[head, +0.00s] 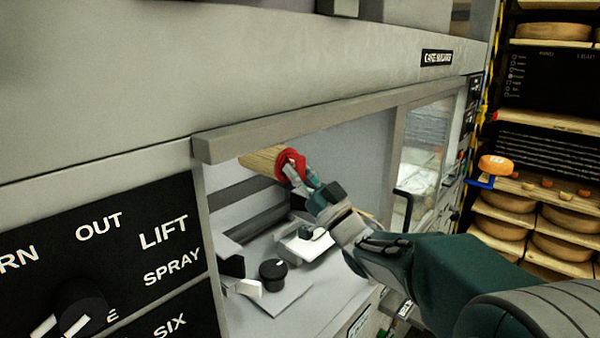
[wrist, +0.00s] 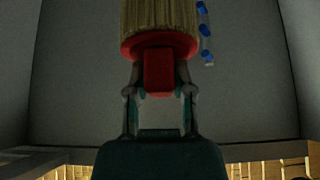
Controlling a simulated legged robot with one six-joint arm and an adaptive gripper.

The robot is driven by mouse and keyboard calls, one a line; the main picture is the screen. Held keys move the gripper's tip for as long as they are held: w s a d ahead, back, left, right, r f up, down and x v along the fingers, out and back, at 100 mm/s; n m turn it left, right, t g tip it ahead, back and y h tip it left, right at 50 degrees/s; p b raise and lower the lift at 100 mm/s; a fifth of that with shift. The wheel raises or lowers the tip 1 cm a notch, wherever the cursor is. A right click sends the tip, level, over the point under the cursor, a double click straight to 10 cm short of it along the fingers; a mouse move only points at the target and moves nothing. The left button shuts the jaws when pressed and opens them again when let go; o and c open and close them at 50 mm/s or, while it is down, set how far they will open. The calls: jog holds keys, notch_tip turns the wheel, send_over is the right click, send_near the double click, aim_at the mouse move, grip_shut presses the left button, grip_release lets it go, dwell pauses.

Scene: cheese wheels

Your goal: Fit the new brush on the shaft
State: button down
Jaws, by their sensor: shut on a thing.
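My gripper (head: 300,180) is inside the machine's open bay and is shut on the red hub of a brush. The brush (head: 262,160) has tan bristles and a red end, and it points to the upper left in the head view. In the wrist view my gripper (wrist: 160,85) has its fingers on both sides of the red block, and the brush bristles (wrist: 160,18) extend up out of the picture. A dark horizontal bar (head: 258,218) lies below the brush in the bay; I cannot tell whether it is the shaft. The brush appears apart from it.
The bay's top frame (head: 300,120) runs close above my gripper. A black knob (head: 273,274) and a white block (head: 305,243) stand on the bay floor. A labelled control panel (head: 130,240) is at left. Shelves with cheese wheels (head: 505,200) stand at right.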

jog(key=shift+a, duration=0.1)
jog(key=shift+c, duration=2)
grip_release()
jog(key=v, duration=1.2)
jog(key=shift+w, duration=0.2)
